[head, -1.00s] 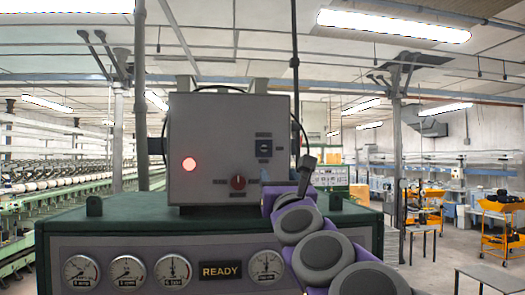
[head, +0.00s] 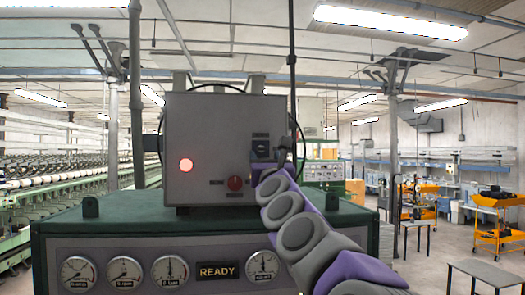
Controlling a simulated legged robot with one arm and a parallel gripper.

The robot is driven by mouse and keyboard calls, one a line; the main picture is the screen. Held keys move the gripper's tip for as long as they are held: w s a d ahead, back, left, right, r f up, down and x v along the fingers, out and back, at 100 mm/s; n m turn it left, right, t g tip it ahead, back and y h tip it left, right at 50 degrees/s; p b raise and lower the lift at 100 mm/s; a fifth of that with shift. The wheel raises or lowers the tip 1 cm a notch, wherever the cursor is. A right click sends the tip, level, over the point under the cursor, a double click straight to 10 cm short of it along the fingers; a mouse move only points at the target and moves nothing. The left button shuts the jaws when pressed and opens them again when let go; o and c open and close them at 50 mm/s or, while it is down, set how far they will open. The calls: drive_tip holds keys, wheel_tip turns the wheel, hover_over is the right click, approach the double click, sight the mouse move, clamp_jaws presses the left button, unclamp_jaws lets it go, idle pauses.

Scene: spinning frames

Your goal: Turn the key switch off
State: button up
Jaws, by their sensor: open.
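A grey control box (head: 215,125) stands on the green machine top. On its right side is a small dark switch with a light plate (head: 261,148), which looks like the key switch; its angle is too small to read. My purple and grey arm rises from the lower right. My gripper (head: 284,152) is open, small and dark, just right of the dark switch near the box's right edge. My arm hides part of the box's lower right; I cannot tell whether the gripper touches the switch.
The green machine (head: 130,210) carries several round gauges and a READY display (head: 216,271) on its front. A thin dark pole (head: 292,70) rises behind my gripper. Orange carts (head: 497,222) and a low table (head: 492,274) stand on the open floor at right.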

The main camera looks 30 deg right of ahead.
sight(262, 150)
drive_tip(key=p+x, duration=0.1)
drive_tip(key=x, duration=0.3)
drive_tip(key=shift+w, duration=0.1)
drive_tip(key=shift+w+d+r, duration=0.15)
drive_tip(key=shift+w+r, duration=0.05)
drive_tip(key=shift+w, duration=0.05)
drive_tip(key=c, duration=1.1)
